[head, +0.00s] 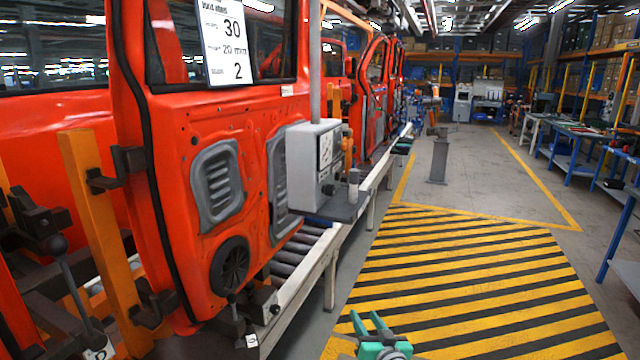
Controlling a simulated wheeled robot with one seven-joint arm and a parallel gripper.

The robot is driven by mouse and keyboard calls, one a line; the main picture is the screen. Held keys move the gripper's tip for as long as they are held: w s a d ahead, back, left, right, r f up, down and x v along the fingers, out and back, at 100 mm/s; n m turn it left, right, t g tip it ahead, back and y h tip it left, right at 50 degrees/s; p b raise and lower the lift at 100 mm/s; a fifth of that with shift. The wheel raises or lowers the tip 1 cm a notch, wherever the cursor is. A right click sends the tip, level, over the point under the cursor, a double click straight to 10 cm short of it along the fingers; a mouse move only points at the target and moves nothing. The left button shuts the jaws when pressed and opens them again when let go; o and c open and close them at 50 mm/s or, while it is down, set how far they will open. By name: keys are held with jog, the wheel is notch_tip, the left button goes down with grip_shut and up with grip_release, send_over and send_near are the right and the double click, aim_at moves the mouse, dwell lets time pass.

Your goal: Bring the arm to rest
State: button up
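My gripper (365,316) shows at the bottom edge of the head view, right of the middle. Its two teal fingers stand apart and point up and away from me. Nothing shows between them. It appears over the yellow-and-black striped floor (470,270), near that area's left edge, clear of the orange door (215,130) on the left. The rest of the arm is mostly below the frame.
A roller conveyor (327,245) carries a line of orange doors along the left. A grey box with a dial (312,160) stands beside it. A grey post (439,160) stands beyond the stripes. Blue workbenches (570,140) line the right. The striped floor is clear.

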jog(key=s+a+f+m+g+h, duration=0.1)
jog(key=s+a+f+h, duration=0.15)
jog(key=s+f, duration=0.95)
jog(key=s+a+f+m+h, duration=0.15)
jog(key=s+a+f, duration=0.25)
jog(key=s+f, duration=0.75)
jog(key=s+a+r+n, duration=0.1)
jog(key=s+a+r, duration=0.1)
jog(key=s, duration=0.8)
jog(key=s+a+r, duration=0.1)
jog(key=s+r, duration=0.2)
jog(key=s, duration=0.8)
jog(key=s+a+r+n, duration=0.1)
jog(key=s+a+r, duration=0.2)
jog(key=s+r, duration=0.5)
jog(key=s, duration=0.5)
jog(key=shift+r+n+t, duration=0.3)
jog(key=shift+r+n, duration=0.05)
jog(key=shift+w, duration=0.1)
jog(key=shift+c, duration=0.9)
jog(key=shift+a, duration=0.1)
